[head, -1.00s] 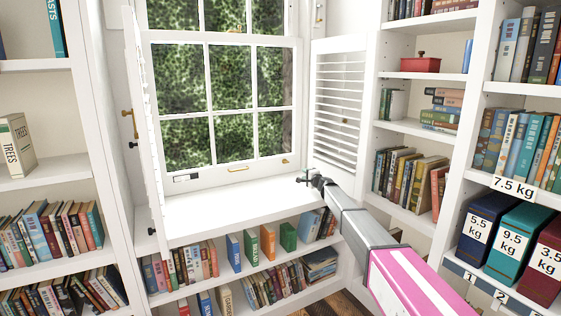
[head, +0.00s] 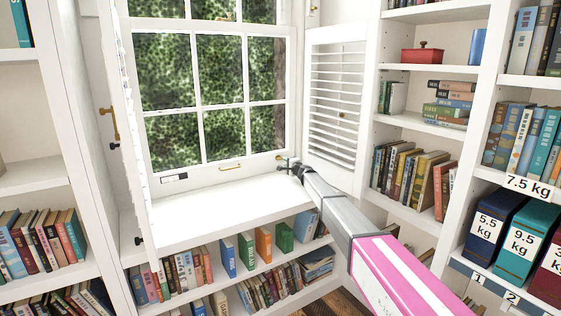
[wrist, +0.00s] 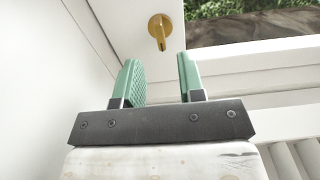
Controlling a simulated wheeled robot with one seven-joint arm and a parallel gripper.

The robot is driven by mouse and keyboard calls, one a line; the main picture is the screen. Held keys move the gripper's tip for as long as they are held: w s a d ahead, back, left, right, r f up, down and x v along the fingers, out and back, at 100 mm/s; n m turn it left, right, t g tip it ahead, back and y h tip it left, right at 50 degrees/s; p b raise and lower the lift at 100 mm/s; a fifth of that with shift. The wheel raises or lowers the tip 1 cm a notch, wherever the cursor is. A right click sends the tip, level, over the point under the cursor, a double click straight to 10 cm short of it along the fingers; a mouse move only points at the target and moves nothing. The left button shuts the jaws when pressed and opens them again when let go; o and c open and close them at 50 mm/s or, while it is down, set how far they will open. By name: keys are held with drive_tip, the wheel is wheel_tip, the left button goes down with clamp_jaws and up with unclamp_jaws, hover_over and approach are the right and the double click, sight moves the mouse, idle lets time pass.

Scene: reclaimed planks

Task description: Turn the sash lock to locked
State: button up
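A small brass turn latch, which looks like the sash lock (wrist: 160,30), shows at the top of the wrist view. It has a round base and a short lever pointing down. In the head view it is the small brass piece on the right end of the lower sash's bottom rail (head: 280,157). My gripper (wrist: 160,80) has two green fingers spread apart with nothing between them. The latch lies beyond the fingertips, apart from them, in line with the gap. In the head view my gripper (head: 288,164) is above the right end of the white sill.
A louvred shutter (head: 335,105) stands open right of my gripper; another shutter (head: 139,140) is at the left. A brass pull (head: 231,167) and a small black-and-white plate (head: 174,178) are on the bottom rail. The sill (head: 215,205) is clear. Bookshelves flank the window.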

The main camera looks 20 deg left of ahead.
sight(280, 158)
drive_tip(key=x, duration=0.6)
drive_tip(key=shift+w+a, duration=0.2)
drive_tip(key=shift+w, duration=0.05)
clamp_jaws()
